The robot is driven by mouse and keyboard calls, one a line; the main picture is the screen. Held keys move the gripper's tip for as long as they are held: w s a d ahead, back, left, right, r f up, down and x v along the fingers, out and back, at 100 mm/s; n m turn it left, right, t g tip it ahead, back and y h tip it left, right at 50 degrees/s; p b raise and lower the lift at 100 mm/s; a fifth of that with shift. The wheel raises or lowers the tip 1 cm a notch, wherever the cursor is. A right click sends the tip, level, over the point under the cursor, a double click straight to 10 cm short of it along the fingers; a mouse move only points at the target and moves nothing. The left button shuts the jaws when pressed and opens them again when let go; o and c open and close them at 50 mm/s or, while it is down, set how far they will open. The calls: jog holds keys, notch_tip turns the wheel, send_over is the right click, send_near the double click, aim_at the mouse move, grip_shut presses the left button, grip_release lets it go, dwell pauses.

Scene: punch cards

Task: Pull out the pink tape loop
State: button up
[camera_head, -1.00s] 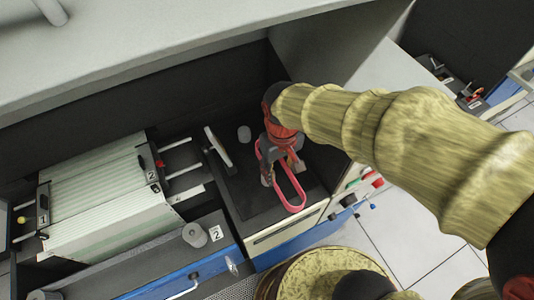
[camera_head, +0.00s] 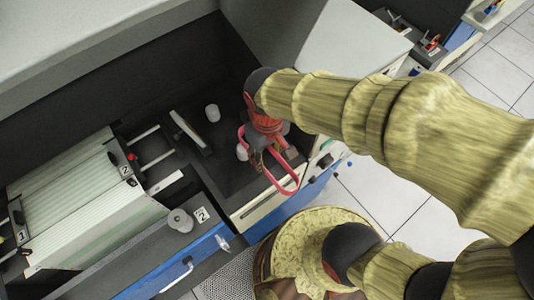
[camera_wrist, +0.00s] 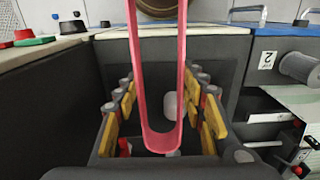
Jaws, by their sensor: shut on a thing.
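The pink tape loop (camera_head: 297,178) is a long, narrow, rounded band. My gripper (camera_head: 262,155), red and dark, is shut on it over the black bay of the machine. The loop's near end hangs over the bay's cream front edge. In the wrist view, the loop (camera_wrist: 138,75) runs down from the top between my gripper's yellow-padded fingers (camera_wrist: 162,115). Its rounded end shows low between them. The exact contact between pads and band is not clear. My gripper hides part of the loop in the head view.
A tilted plate (camera_head: 190,132) and a card stack (camera_head: 80,190) lie to the left. A grey knob (camera_head: 180,220) sits by label 2. The tiled floor (camera_head: 385,210) is open at right.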

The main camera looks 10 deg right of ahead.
jog(key=shift+r, duration=0.2)
jog(key=shift+r+p, duration=2.4)
jog(key=shift+r, duration=0.4)
